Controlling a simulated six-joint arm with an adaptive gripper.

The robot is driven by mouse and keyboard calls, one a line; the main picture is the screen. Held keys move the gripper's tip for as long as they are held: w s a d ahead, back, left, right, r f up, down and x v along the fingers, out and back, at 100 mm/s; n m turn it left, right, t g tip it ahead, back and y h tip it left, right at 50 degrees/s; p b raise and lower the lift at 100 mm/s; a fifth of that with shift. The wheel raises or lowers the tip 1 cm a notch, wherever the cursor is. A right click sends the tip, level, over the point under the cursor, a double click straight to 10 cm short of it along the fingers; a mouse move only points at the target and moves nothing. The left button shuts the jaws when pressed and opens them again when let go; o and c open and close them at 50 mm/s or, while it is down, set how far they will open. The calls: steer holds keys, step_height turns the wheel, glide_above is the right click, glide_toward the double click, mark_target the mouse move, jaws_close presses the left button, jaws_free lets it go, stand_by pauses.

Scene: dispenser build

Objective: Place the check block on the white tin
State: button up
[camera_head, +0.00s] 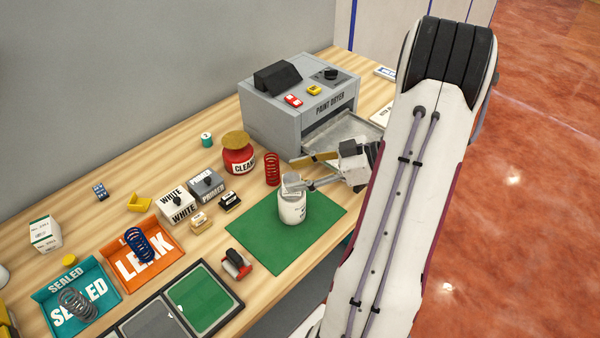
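The white tin (292,211) stands upright on the green mat (258,232). A grey piece (291,181) shows at the top of the tin. I cannot tell whether it is the check block, a lid or part of my gripper. My gripper (305,185) reaches in from the right, with its grey fingers at the upper right of the tin. Whether the fingers are apart or closed on the grey piece is too small to tell. I cannot clearly pick out the check block.
Behind the tin are a red CLEAR jar (238,160), a red spring (272,169) and the grey paint dryer (255,110). A red-and-black item (236,264) lies left of the mat. Orange LEAK (165,268) and teal SEALED (105,280) trays lie farther left. The mat's front is clear.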

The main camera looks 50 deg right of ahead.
steer(key=shift+r, duration=0.2)
steer(key=v, duration=1.2)
steer(key=shift+f, duration=0.1)
stand_by(0.6)
steer(key=w+r+m+t+h, duration=0.1)
steer(key=w+r+h, duration=0.5)
steer(key=w, duration=0.4)
steer(key=w+r+m+t+h, duration=0.15)
steer(key=w+r+h, duration=0.25)
steer(key=w+r, duration=0.55)
steer(key=w+a+r+m+h, duration=0.1)
steer(key=a+r+m+h, duration=0.1)
steer(key=a+r+h, duration=0.15)
steer(key=s+a+f+m+g+y, duration=0.1)
steer(key=s+a+f, duration=0.4)
steer(key=s+a, duration=0.7)
steer(key=s+a+f+m+g+y, duration=0.2)
steer(key=s+a+f+g+y, duration=0.2)
steer(key=s+a, duration=0.8)
steer(key=a+g, duration=0.2)
steer(key=a, duration=0.4)
steer(key=shift+s+a+f, duration=0.25)
steer(key=shift+a+f, duration=0.05)
steer(key=shift+f, duration=0.05)
